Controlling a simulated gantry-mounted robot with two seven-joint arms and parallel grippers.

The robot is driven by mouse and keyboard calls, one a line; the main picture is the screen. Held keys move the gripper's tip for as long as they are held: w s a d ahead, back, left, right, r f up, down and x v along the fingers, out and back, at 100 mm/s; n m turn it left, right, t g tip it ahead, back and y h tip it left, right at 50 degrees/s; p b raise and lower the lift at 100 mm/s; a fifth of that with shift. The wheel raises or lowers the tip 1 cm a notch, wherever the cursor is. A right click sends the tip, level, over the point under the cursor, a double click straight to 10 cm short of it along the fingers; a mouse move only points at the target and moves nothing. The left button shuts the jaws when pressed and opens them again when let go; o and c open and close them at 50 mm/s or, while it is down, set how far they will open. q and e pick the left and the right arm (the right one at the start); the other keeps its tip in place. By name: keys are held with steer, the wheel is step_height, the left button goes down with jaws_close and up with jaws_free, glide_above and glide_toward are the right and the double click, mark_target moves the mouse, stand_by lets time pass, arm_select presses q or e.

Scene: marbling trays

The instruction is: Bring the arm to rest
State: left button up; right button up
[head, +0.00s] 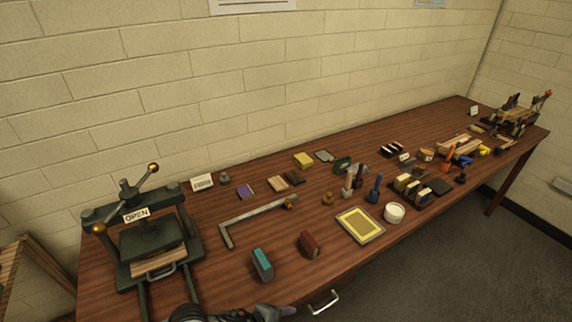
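Part of a dark grey arm of mine shows at the bottom edge of the head view, coming in from the left side, most of it cut off by the frame. I take it for my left arm; the end of it, likely my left gripper (270,312), is low in front of the table's near edge. Its fingers cannot be made out, so open or shut is unclear. It appears apart from the objects on the table. My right gripper is not in view.
The long wooden table (205,300) holds a press (150,240) with an OPEN sign, a teal block (262,264), a brown block (309,244), a metal square (250,218), a yellow framed tray (359,224) and a white tub (394,213). A drawer handle (323,302) sticks out in front.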

arm_select(q)
steer(key=s+a+n+y, duration=0.5)
steer(key=s+a+n, duration=0.5)
steer(key=a, duration=0.5)
steer(key=s+a+n+y, duration=0.7)
steer(key=s+a, duration=0.4)
steer(key=a, duration=0.5)
steer(key=d+n+g+h, duration=0.1)
steer(key=d+n+h, duration=0.35)
steer(key=d, duration=0.55)
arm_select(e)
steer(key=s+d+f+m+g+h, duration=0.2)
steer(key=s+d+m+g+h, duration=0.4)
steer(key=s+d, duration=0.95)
arm_select(q)
step_height(320, 180, up, 28)
steer(key=p, duration=2.7)
steer(key=shift+s+f+p, duration=0.2)
steer(key=shift+f+p, duration=0.05)
steer(key=shift+p, duration=0.05)
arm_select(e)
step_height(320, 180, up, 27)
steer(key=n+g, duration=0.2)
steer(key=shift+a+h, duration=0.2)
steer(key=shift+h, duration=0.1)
arm_select(q)
steer(key=shift+a, duration=0.1)
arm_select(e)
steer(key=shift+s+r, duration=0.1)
